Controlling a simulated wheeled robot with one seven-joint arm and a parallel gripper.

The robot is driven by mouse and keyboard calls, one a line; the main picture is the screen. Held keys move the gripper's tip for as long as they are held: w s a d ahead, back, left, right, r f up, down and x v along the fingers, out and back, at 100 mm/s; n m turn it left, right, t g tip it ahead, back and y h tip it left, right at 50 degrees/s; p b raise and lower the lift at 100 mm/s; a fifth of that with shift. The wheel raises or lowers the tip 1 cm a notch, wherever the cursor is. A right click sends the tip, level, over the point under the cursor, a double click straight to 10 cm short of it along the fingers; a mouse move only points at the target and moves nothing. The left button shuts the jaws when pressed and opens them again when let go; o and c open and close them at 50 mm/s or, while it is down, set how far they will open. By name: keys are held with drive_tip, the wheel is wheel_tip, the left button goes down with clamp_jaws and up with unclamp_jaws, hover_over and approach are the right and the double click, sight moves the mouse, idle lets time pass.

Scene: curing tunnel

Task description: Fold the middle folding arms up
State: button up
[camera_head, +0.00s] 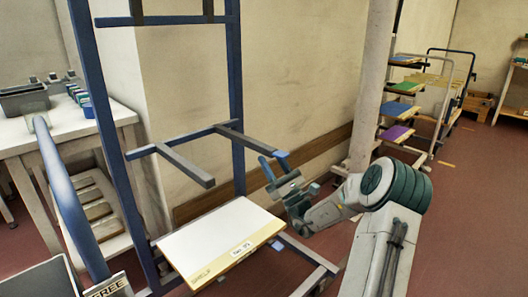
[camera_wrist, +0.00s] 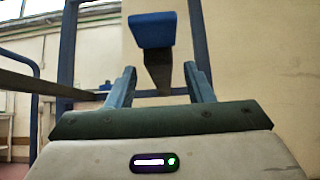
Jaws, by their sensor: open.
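The blue upright rack (camera_head: 236,85) has two grey middle folding arms, both sticking out roughly level in the head view. The left one (camera_head: 186,166) ends in a plain grey tip. The right one (camera_head: 243,141) has a bright blue end cap (camera_head: 282,155). My gripper (camera_head: 273,166) is open and empty at the outer end of the right arm. In the wrist view, the blue cap (camera_wrist: 152,30) and dark shaft of that arm appear between and beyond my spread fingers (camera_wrist: 160,75). I cannot tell whether a finger touches it.
A white board (camera_head: 222,238) lies on the rack's lower arms, below my gripper. Upper arms (camera_head: 165,19) are above. A table with grey bins (camera_head: 25,100) stands left. A pillar (camera_head: 374,85) and a shelf rack with coloured boards (camera_head: 398,110) stand right. Red floor is open at right.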

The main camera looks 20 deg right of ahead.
sight(264, 145)
drive_tip(key=x, duration=0.5)
drive_tip(key=shift+b, duration=0.35)
clamp_jaws()
drive_tip(key=shift+r, duration=0.1)
